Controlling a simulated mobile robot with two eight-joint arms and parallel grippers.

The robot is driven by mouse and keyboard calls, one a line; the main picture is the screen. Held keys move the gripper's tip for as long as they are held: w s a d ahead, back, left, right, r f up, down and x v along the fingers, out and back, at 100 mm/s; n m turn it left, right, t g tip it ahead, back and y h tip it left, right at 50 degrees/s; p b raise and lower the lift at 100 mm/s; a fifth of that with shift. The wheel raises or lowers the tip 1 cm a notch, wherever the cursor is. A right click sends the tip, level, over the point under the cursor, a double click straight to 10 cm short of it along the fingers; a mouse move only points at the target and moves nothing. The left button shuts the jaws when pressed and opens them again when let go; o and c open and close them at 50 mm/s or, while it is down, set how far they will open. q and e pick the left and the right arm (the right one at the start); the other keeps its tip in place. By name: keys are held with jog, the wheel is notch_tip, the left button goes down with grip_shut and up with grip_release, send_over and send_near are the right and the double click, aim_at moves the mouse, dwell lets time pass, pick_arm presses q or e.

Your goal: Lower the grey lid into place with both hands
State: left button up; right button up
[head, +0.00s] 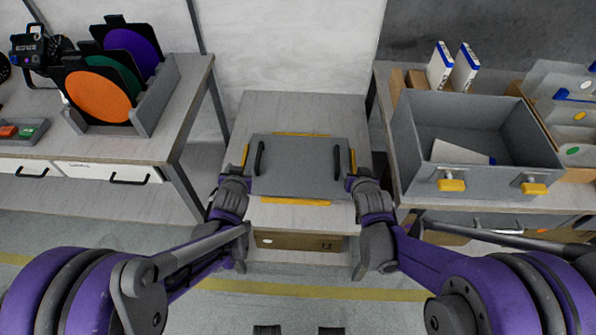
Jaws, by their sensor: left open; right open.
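The grey lid (298,168) lies flat on the small middle table, with a black handle at its left side (260,158) and another at its right side (337,162). My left gripper (246,172) is open at the lid's left edge, just outside the left handle. My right gripper (352,178) is open at the lid's right edge, just outside the right handle. Whether the fingers touch the lid cannot be made out. The grey case (404,158) stands open-topped on the right bench, with yellow latches on its front and a white item inside.
Yellow tape marks (296,201) show around the lid on the middle table (300,105). The left bench (185,95) carries coloured discs in a grey rack and a small tray (40,133). White-and-blue boxes (440,66) and a cardboard organiser stand by the case. A cardboard box (298,241) sits below.

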pick_arm(q)
jog(key=m+t+h+b, duration=0.1)
jog(key=t+b, duration=0.1)
send_near(258, 158)
jog(key=shift+w+a+f, duration=0.1)
jog(key=shift+w+a, duration=0.05)
jog(key=shift+w, duration=0.3)
pick_arm(e)
jog(key=t, duration=0.2)
send_near(338, 159)
jog(key=shift+w+d, duration=0.25)
jog(key=shift+w, duration=0.1)
pick_arm(q)
jog(key=shift+w+d+f, duration=0.1)
jog(key=shift+d+f, duration=0.1)
jog(key=shift+f, duration=0.1)
pick_arm(e)
jog(key=shift+w+f, duration=0.1)
jog(key=shift+f, duration=0.25)
jog(key=shift+a, duration=0.1)
pick_arm(q)
jog(key=x, duration=1)
jog(key=shift+w, duration=0.4)
pick_arm(e)
jog(key=x, duration=1.1)
jog(key=shift+a+r, duration=0.1)
jog(key=shift+r, duration=0.05)
